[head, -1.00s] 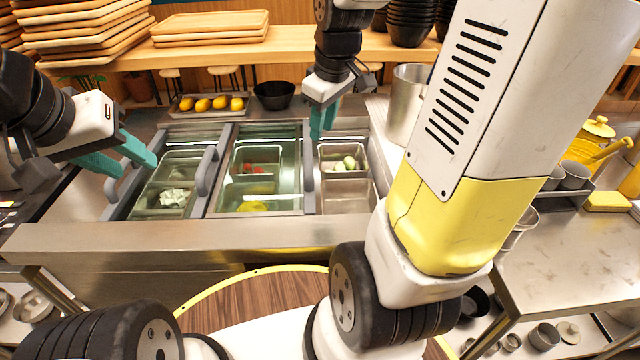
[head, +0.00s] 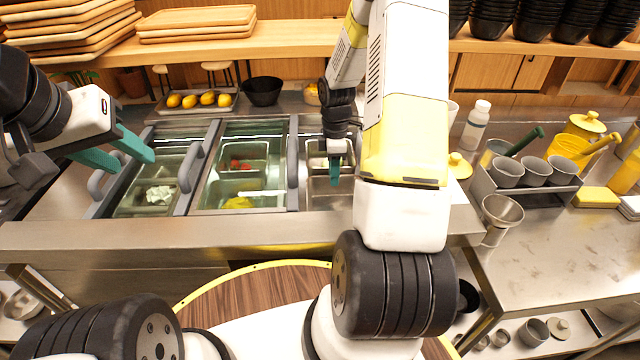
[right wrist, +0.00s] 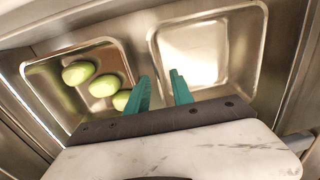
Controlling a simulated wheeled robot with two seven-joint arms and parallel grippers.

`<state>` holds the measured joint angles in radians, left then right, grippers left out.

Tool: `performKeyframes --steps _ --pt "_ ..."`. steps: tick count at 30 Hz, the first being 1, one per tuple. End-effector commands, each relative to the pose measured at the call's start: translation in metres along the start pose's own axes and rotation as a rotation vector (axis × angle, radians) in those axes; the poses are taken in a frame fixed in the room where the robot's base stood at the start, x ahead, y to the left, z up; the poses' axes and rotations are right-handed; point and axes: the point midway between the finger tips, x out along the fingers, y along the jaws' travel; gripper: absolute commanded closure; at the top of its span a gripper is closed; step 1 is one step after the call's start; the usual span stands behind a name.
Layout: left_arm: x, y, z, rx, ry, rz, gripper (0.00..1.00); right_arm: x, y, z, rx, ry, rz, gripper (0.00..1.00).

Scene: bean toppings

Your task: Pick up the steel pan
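The empty steel pan (right wrist: 200,50) sits in the counter well, to the right of a pan holding green fruits (right wrist: 60,105) in the right wrist view. It also shows in the head view (head: 322,198), partly covered by my right arm. My right gripper (right wrist: 160,75) is open over the wells, its teal fingers near the rim between the two pans; I cannot tell if they touch it. It points down in the head view (head: 335,178). My left gripper (head: 138,160) is open and empty above the left end of the counter.
Other wells hold pans with white, red and yellow food, beside grey handles (head: 203,155). A tray of yellow fruits (head: 200,100) and a black bowl (head: 262,91) stand behind. Grey cups (head: 533,171) and a yellow pot (head: 580,135) are at the right.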

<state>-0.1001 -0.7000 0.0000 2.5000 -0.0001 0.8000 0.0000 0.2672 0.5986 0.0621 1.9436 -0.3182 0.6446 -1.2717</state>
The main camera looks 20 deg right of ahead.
Motion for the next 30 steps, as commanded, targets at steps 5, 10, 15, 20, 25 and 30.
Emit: performKeyframes --steps 5,10,15,20,25,30 --pt "0.0 0.0 0.0 0.0 0.0 0.0 0.6 0.027 -0.001 0.003 0.002 -0.001 -0.003 0.72" --pt "0.0 0.0 0.0 0.0 0.0 0.0 0.6 0.046 0.0 0.003 0.002 0.0 -0.002 0.72" --pt "0.0 0.0 0.0 0.0 0.0 0.0 0.6 0.049 0.0 0.003 0.002 0.0 0.001 0.72" --pt "0.0 0.0 0.0 0.0 0.0 0.0 0.6 0.049 0.0 0.003 0.002 0.0 0.0 0.84" --pt "0.0 0.0 0.0 0.0 0.0 0.0 0.6 0.049 0.0 0.003 0.002 0.0 0.0 1.0" --pt "0.0 0.0 0.0 0.0 0.0 0.0 0.6 0.049 0.0 0.003 0.003 0.0 0.0 1.0"
